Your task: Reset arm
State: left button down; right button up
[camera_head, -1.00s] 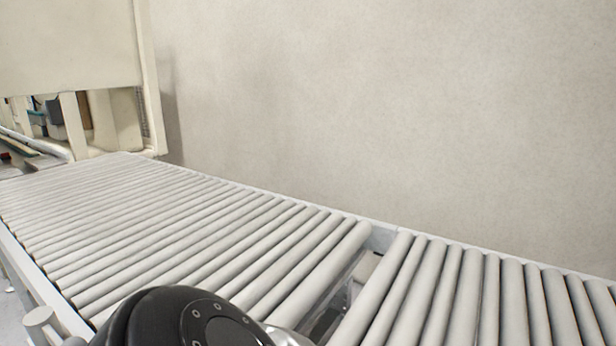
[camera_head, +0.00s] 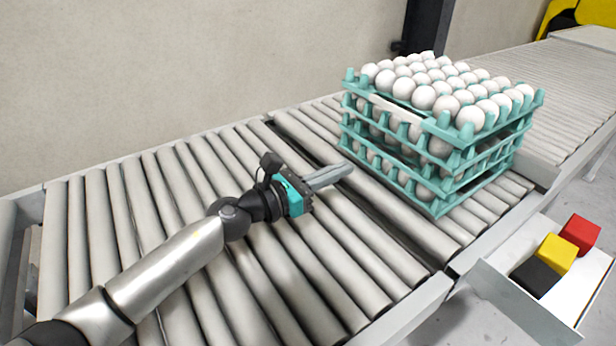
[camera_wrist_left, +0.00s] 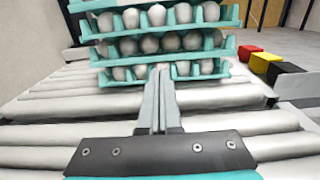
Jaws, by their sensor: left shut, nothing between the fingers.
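My left gripper (camera_head: 330,177) reaches in from the left over the roller conveyor in the head view. Its fingers are shut with nothing between them and point at the stack of egg trays. In the left wrist view the closed fingers (camera_wrist_left: 160,100) point at the stack as well, with a gap of bare rollers showing before it. The stack of teal egg trays (camera_head: 437,127) stands on the rollers to the right of the gripper, full of white eggs. It also shows in the left wrist view (camera_wrist_left: 120,75). My right gripper is not in view.
The roller conveyor (camera_head: 150,205) runs along the wall and on to the back right. A white box (camera_head: 520,300) at the lower right holds a red block (camera_head: 580,233), a yellow block (camera_head: 555,254) and a black block (camera_head: 535,278). Rollers left of the stack are clear.

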pick_arm(q)
jog(key=v, duration=0.6)
jog(key=shift+s+a, duration=0.1)
